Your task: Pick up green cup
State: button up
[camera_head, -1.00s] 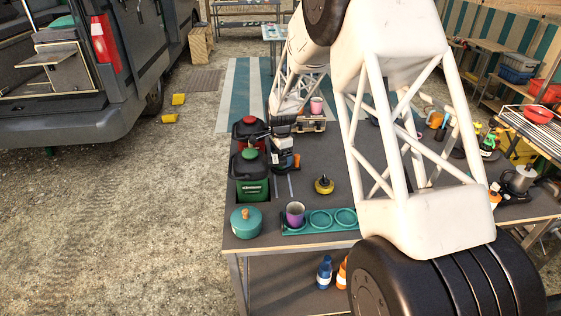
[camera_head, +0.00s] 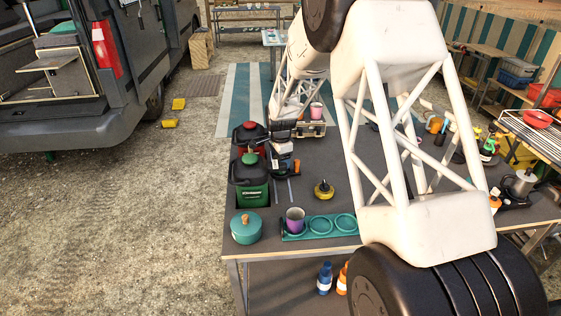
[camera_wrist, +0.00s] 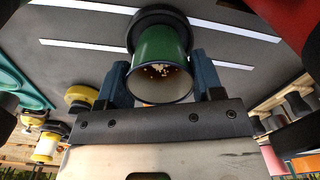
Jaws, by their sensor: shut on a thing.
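The green cup (camera_wrist: 161,44) is in the middle of the wrist view, its open mouth facing the camera. Small pale yellow specks show inside it. The two blue fingers of my gripper (camera_wrist: 161,78) stand on either side of the cup and are shut on it. A black round thing shows just beyond the cup's far end; I cannot tell whether they touch. In the head view my gripper (camera_head: 283,162) is low over the dark table (camera_head: 305,195), right of the green canister. The green cup cannot be made out there.
A green canister (camera_head: 250,190) and a red canister (camera_head: 249,133) stand close left of my gripper. In front are a teal pot (camera_head: 247,230), a purple cup (camera_head: 295,221) and a teal tray with round recesses (camera_head: 320,226). A yellow-and-black item (camera_head: 323,189) sits to the right.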

jog(key=shift+r, duration=0.25)
notch_tip(320, 180, up, 9)
dwell(1.1)
jog(key=shift+r, duration=0.2)
dwell(0.8)
jog(key=s+d+r+n, duration=0.2)
jog(key=d+r+n, duration=0.65)
jog(key=n, duration=0.25)
jog(key=s+f+m, duration=0.3)
jog(key=s+f, duration=0.1)
jog(key=s, duration=0.9)
jog(key=s+d+f+m, duration=0.1)
jog(key=s+f+m, duration=0.3)
jog(key=s, duration=1)
jog(key=s+f+m, duration=0.3)
jog(key=s+f, duration=0.3)
jog(key=s, duration=0.8)
jog(key=shift+d+m, duration=0.3)
